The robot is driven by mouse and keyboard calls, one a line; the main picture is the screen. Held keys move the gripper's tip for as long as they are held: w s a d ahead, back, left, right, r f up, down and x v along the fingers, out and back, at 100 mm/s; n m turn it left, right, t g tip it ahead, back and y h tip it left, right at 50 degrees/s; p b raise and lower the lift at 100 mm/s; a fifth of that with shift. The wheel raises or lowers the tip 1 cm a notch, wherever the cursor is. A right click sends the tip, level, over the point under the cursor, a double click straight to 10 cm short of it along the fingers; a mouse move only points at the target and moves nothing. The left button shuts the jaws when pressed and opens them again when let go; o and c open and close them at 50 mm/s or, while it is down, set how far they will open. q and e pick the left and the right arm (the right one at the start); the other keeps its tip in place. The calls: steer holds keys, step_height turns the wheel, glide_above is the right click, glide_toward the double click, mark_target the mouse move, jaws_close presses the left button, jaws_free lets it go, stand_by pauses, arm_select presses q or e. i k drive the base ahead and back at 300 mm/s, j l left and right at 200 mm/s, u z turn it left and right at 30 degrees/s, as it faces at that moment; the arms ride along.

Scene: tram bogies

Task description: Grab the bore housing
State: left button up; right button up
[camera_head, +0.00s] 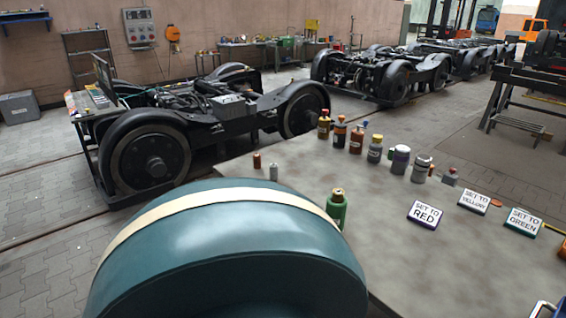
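No part on the grey table (440,262) can be named for sure as the bore housing. A small grey block with a reddish top (449,177) sits at the table's back right, and it may be the housing; it is too small to tell. Neither of my grippers shows in the head view. A large teal rounded form with a cream band (235,235) fills the lower left foreground and hides part of the table; I cannot tell what it belongs to.
A green bottle (337,210) stands just behind the teal form. Signs read SET TO RED (425,214), YELLOW (473,201) and GREEN (522,222). The table's front middle is bare. A bogie (155,160) stands behind.

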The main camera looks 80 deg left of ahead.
mark_target(337, 213)
steer(key=u, duration=2)
steer(key=z, duration=0.6)
steer(key=j+z, duration=0.25)
steer(key=z, duration=0.15)
steer(key=j+z, duration=0.55)
steer(key=z, duration=0.25)
